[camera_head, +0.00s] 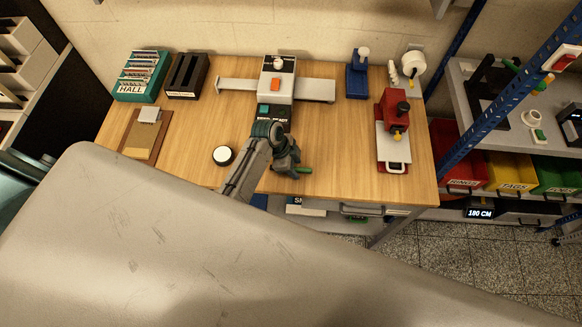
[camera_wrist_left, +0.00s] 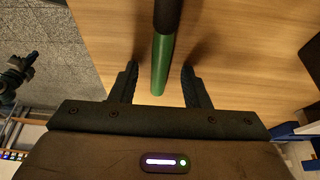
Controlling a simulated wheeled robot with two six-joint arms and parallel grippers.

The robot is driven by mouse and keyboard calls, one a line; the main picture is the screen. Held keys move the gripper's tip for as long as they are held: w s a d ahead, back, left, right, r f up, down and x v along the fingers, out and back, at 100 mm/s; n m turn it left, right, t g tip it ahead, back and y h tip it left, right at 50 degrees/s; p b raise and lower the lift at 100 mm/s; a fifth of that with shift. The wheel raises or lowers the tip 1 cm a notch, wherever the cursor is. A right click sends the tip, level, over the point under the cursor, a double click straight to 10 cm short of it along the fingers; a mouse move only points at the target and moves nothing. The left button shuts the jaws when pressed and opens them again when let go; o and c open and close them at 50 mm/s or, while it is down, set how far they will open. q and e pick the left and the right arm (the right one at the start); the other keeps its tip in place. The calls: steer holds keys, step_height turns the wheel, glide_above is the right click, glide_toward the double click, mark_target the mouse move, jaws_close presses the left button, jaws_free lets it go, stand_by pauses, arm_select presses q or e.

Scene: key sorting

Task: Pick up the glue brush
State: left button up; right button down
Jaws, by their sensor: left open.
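The glue brush shows in the left wrist view as a green handle (camera_wrist_left: 161,66) with a dark part above it. In the head view the green handle end (camera_head: 304,170) sticks out to the right of my left gripper, near the table's front edge. My left gripper (camera_head: 288,164) is low over the table and open. In the left wrist view its two fingers (camera_wrist_left: 159,68) stand on either side of the handle, with a gap on both sides. The brush's far end is out of the wrist view. I see no right gripper clearly.
The wooden table (camera_head: 190,140) holds a round white-topped pot (camera_head: 222,155), a grey machine (camera_head: 278,80) behind my gripper, a red press (camera_head: 393,112) at right, a clipboard (camera_head: 137,140) and a green HALL rack (camera_head: 140,78) at left. Bare wood lies around the brush.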

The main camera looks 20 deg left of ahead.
arm_select(q)
jaws_close()
steer(key=shift+r, duration=0.15)
stand_by(0.5)
